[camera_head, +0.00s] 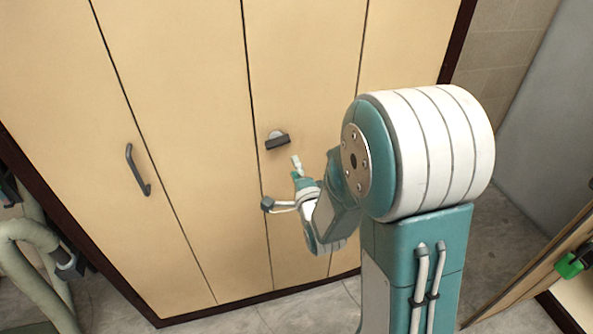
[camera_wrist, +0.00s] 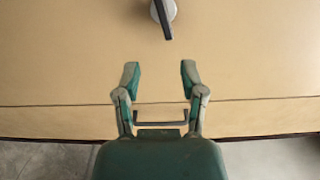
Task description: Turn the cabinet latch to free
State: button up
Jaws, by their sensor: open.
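The cabinet latch (camera_head: 277,141) is a dark bar handle on a round light-grey base, on a tan cabinet door. In the head view the bar lies close to horizontal, tilted slightly. In the wrist view the latch (camera_wrist: 163,18) is at the top edge and partly cut off by it. My gripper (camera_head: 283,184) is below the latch in the head view, apart from it. In the wrist view my gripper (camera_wrist: 160,75) has its two green and grey fingers spread, with only the door surface between them. The latch is beyond the fingertips and a little right of their middle.
The tan cabinet (camera_head: 185,120) has several tall doors and a dark frame. A dark pull handle (camera_head: 138,170) is on a door to the left. A pale hose (camera_head: 35,255) is at the lower left. A panel with a green part (camera_head: 570,265) stands at the right.

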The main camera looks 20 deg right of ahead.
aim_at(278, 146)
jog(key=shift+s, duration=0.3)
jog(key=shift+a, duration=0.1)
jog(key=w, duration=0.3)
jog(key=w+a+n, duration=0.1)
jog(key=w, duration=0.3)
jog(key=w+n+h, duration=0.1)
jog(key=w, duration=0.3)
jog(key=shift+a+r, duration=0.15)
jog(key=shift+a, duration=0.15)
grip_shut()
